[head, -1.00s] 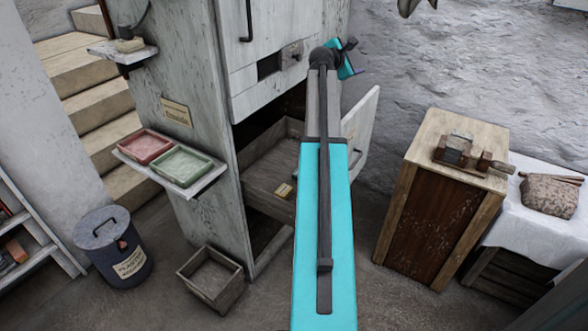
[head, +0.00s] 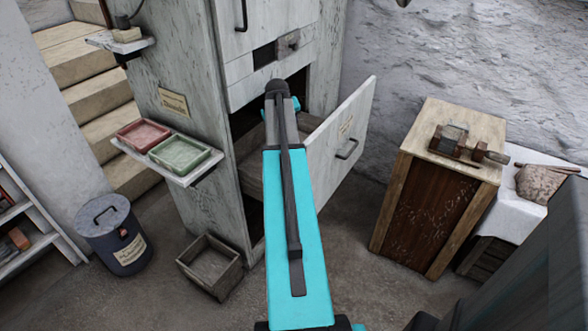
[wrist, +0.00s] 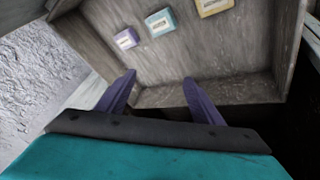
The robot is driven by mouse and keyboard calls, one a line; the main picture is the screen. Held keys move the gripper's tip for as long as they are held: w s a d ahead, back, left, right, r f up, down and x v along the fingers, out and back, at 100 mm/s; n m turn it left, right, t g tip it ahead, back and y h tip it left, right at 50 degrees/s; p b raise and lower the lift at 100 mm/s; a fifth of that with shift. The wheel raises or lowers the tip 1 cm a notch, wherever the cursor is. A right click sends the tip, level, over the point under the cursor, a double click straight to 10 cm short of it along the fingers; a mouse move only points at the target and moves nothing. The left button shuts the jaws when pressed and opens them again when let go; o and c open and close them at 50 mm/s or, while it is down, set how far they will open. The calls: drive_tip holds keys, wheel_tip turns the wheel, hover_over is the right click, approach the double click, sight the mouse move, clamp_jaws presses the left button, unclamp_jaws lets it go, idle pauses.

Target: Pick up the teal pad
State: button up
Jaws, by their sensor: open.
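The teal pad (wrist: 161,22) lies on the floor of an open wooden drawer, seen in the wrist view. It has a pale label and sits between a purple pad (wrist: 126,38) on the left and a yellow pad (wrist: 213,6) on the right, cut by the top edge. My gripper (wrist: 158,80) is open and empty. Its purple fingers point toward the drawer floor, apart from the pads, with the teal pad beyond the gap between them. In the head view my arm hides the pads and most of the gripper.
The drawer front (head: 340,140) stands out from the grey cabinet. A shelf on the cabinet's side holds a red tray (head: 143,134) and a green tray (head: 180,154). A wooden crate (head: 210,265) and a lidded bin (head: 113,235) stand on the floor. A wooden stand (head: 440,190) is at the right.

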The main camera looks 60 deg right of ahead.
drive_tip(key=s+a+f+m+g+b, duration=0.2)
drive_tip(key=f+m+b, duration=0.4)
drive_tip(key=m, duration=0.5)
drive_tip(key=shift+s+g+h, duration=0.3)
drive_tip(key=shift+s+h, duration=0.1)
drive_tip(key=shift+s, duration=0.3)
drive_tip(key=shift+f, duration=0.15)
drive_tip(key=shift+b+x, duration=0.5)
drive_tip(key=shift+x, duration=3.7)
